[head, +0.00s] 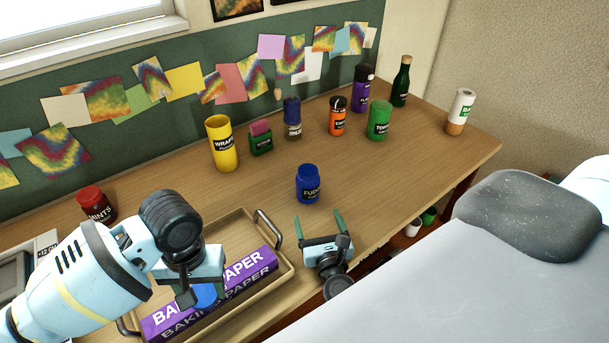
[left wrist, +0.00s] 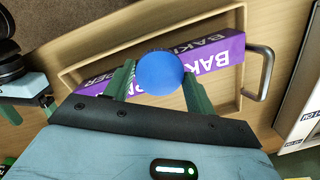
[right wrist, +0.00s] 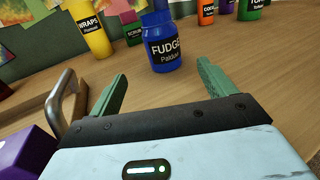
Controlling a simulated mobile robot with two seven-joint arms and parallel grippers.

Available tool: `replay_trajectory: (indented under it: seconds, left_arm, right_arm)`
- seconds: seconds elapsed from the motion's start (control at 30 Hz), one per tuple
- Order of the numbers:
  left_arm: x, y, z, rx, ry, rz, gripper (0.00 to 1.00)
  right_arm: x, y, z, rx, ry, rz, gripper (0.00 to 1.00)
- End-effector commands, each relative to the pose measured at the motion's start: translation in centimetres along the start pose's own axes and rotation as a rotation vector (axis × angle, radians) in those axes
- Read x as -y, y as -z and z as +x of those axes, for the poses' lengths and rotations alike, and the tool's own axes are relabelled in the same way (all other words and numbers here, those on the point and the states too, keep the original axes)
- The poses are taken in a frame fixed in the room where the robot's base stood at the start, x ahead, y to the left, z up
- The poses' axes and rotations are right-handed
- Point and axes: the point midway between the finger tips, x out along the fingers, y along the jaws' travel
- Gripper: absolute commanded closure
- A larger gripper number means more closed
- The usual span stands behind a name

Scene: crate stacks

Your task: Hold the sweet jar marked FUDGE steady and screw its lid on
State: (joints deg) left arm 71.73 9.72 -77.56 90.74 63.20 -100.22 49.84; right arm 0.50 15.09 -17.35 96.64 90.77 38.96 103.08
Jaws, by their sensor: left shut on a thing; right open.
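The blue FUDGE jar (head: 309,184) stands upright on the table, right of the tray, and its mouth shows no lid. It also shows in the right wrist view (right wrist: 163,45), label facing the camera. My right gripper (head: 319,223) is open and empty, its fingers pointing at the jar from a short distance. My left gripper (head: 200,296) is shut on a round blue lid (left wrist: 160,72) above the tray. The lid is partly hidden by the gripper in the head view (head: 206,295).
The wooden tray (head: 290,268) has dark handles and holds a purple baking paper box (head: 262,262). A red MINTS jar (head: 96,203) stands at left. A yellow WRAPS tin (head: 222,145) and several other containers stand behind the FUDGE jar. The table right of the jar is clear.

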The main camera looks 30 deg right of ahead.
Motion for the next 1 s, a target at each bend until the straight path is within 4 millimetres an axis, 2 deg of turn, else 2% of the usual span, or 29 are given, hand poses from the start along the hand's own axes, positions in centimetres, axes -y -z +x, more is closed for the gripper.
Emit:
replay_trajectory:
  seconds: [0.57,1.0]
  left_arm:
    - [0.0,0.0,0.0,0.0,0.0,0.0,0.66]
    - [-0.1,-0.1,0.8,0.011,-0.005,0.001,0.66]
  right_arm:
    - [0.0,0.0,0.2,0.0,0.0,-0.001,0.17]
    - [0.0,0.0,6.2,-0.001,-0.001,-0.003,0.17]
